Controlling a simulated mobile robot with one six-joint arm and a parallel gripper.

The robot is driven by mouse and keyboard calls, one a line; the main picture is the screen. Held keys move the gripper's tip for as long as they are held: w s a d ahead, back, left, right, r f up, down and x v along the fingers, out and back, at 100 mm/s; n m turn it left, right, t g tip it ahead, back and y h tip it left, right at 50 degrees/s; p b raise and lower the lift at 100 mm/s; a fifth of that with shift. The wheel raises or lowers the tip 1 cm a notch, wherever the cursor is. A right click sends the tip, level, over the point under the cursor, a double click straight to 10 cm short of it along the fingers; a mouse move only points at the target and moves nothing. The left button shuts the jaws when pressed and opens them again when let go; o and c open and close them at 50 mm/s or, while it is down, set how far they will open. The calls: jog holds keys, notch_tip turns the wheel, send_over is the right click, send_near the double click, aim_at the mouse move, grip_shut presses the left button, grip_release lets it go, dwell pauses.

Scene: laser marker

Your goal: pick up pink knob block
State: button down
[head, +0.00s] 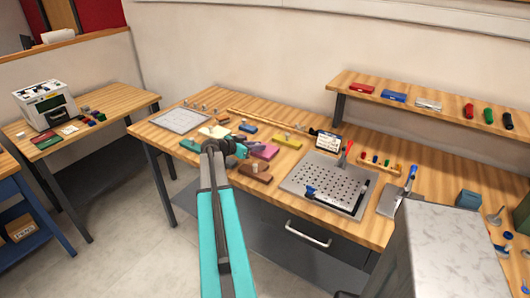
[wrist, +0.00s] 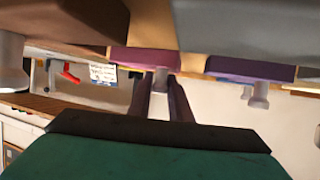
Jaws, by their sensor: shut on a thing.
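The pink knob block (head: 265,152) is on the wooden workbench in the head view, just right of my gripper (head: 240,150). In the wrist view the pink block (wrist: 143,59) shows as a flat slab with a pale knob (wrist: 160,78) on its face. My gripper's two dark fingers (wrist: 160,90) are shut on that knob, one on each side. I cannot tell whether the block touches the bench or is slightly raised. My arm and gripper hide part of the area to its left in the head view.
A brown block (head: 256,173) lies close in front of the pink one, and a yellow block (head: 288,141) behind it to the right. A purple block (wrist: 250,69) shows nearby in the wrist view. A perforated metal plate (head: 290,185) lies to the right.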

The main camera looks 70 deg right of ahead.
jog(key=shift+r, duration=0.2)
jog(key=shift+r+b, duration=1.4)
jog(key=shift+r, duration=3.4)
